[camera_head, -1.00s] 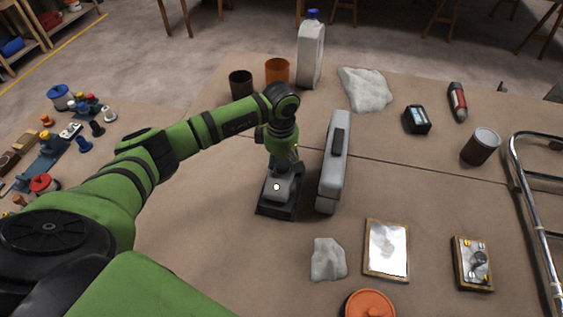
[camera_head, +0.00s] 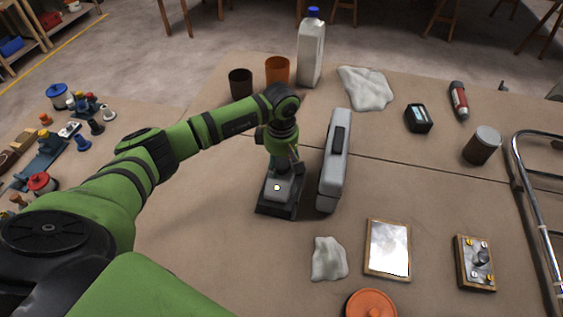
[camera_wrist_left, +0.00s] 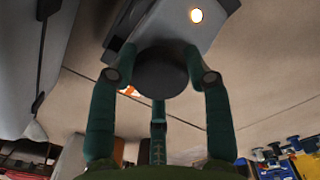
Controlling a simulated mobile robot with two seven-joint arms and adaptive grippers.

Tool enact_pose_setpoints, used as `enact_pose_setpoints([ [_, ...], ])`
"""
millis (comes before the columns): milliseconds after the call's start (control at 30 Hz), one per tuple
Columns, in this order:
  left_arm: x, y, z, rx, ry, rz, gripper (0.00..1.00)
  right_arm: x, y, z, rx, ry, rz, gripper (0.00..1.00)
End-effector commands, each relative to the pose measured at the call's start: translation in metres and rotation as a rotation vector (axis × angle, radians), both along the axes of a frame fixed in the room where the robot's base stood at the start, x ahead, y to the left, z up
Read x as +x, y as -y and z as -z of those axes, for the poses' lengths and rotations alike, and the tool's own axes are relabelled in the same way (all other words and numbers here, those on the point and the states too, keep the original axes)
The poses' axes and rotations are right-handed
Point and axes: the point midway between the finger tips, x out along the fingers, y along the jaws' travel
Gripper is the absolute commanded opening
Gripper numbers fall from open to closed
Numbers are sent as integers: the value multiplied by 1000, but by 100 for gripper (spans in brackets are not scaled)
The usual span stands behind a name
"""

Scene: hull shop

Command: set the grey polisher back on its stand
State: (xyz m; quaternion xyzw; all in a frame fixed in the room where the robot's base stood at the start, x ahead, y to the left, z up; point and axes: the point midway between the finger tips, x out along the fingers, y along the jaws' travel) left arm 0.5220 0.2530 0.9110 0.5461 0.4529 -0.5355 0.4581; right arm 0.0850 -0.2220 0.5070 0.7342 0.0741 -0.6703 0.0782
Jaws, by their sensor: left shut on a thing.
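The grey polisher (camera_head: 281,185), with a small bright round light on its top, is at the black stand (camera_head: 266,208) in the middle of the table. It sits within the stand's outline; whether it rests fully on it I cannot tell. My left gripper (camera_head: 283,155) is above the polisher and shut on it. In the left wrist view, the teal fingers of my left gripper (camera_wrist_left: 160,78) close around a dark round knob, with the polisher's grey body (camera_wrist_left: 180,22) beyond it. My right gripper is not in view.
A long grey case (camera_head: 334,165) stands close right of the polisher. A crumpled cloth (camera_head: 328,259), a framed plate (camera_head: 388,248) and an orange lid (camera_head: 370,304) lie nearer. A white jug (camera_head: 311,55) and two cups stand behind. A metal rail (camera_head: 535,215) bounds the right.

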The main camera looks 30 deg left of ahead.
Motion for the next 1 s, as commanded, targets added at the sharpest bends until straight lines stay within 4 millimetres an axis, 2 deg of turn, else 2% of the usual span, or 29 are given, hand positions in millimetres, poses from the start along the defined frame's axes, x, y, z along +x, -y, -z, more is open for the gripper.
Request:
enact_pose_setpoints([
  [33, 2, 0, -1, -1, 5, -1, 53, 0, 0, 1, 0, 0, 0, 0],
  [67, 2, 0, -2, -1, 5, -1, 59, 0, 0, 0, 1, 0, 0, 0],
  [467, 0, 0, -2, 1, -2, 0, 59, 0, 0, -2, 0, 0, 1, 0],
  [1000, -1, 0, -45, 1, 0, 0, 59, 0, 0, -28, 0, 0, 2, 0],
])
